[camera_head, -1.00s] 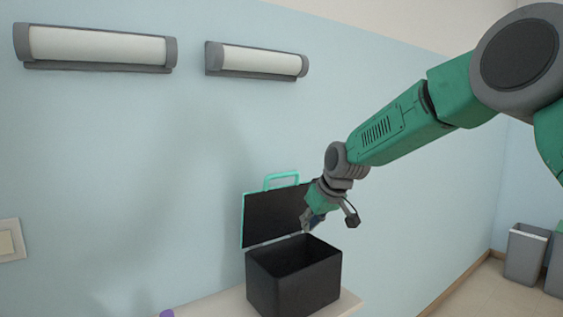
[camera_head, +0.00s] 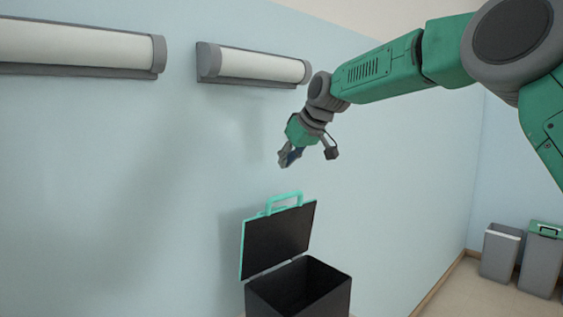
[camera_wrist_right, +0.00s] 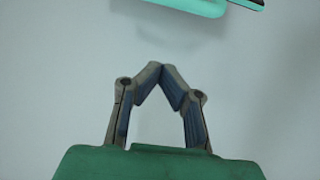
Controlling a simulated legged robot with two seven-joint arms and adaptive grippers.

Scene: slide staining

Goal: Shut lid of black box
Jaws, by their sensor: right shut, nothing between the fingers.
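The black box (camera_head: 299,296) stands at the bottom of the head view, its open top facing up and its bottom cut off by the frame. Its lid (camera_head: 277,242) stands raised at the left and back side, black inside with a turquoise rim and a turquoise handle (camera_head: 285,201) on top. My right gripper (camera_head: 285,162) is above the lid and handle, apart from them, with its fingers shut and empty. In the right wrist view the shut fingertips (camera_wrist_right: 164,72) meet, and a turquoise part of the lid (camera_wrist_right: 190,5) shows at the top edge. My left gripper is out of view.
A light blue wall (camera_head: 130,180) is close behind the box. Two wall lamps (camera_head: 253,66) hang above, near my right wrist. Grey bins (camera_head: 500,252) stand on the floor at the far right. The space right of the box looks clear.

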